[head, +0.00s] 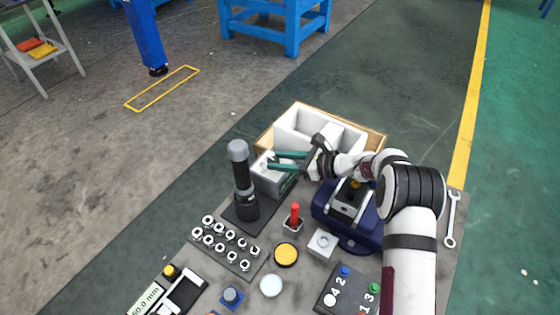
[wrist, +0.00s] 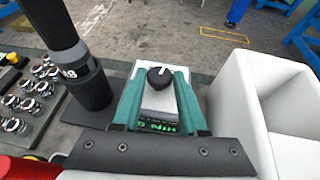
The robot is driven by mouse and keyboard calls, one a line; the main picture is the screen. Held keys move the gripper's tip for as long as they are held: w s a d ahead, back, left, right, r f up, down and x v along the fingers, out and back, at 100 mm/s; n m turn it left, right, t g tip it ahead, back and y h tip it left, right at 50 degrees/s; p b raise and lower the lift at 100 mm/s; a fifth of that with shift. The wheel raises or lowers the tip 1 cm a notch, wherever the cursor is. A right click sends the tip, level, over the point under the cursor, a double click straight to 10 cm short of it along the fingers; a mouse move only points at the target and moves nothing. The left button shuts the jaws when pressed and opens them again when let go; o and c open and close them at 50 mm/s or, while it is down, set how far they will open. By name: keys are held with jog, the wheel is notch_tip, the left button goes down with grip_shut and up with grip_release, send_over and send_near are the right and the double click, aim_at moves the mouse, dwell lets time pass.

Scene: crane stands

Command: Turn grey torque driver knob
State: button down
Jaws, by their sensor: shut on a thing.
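In the head view my gripper (head: 272,161) reaches in from the right over the box, and the knob is hard to make out between the fingers.
A tall black tool with a grey cap (head: 241,170) stands close left of the box. A white divided bin (head: 298,123) is just behind. A red-handled switch (head: 295,216), a rack of sockets (head: 226,243) and a yellow button (head: 286,254) are nearer.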

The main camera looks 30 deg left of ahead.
jog(key=shift+w+a+n+g+h, duration=0.1)
jog(key=shift+w+n+g+h, duration=0.1)
jog(key=shift+n+g, duration=0.65)
jog(key=shift+w+n+g+h, duration=0.2)
jog(key=shift+n+g, duration=0.45)
jog(key=shift+g, duration=0.3)
jog(key=shift+s+g, duration=0.1)
jog(key=shift+g, duration=0.2)
jog(key=shift+c, duration=2.2)
grip_release()
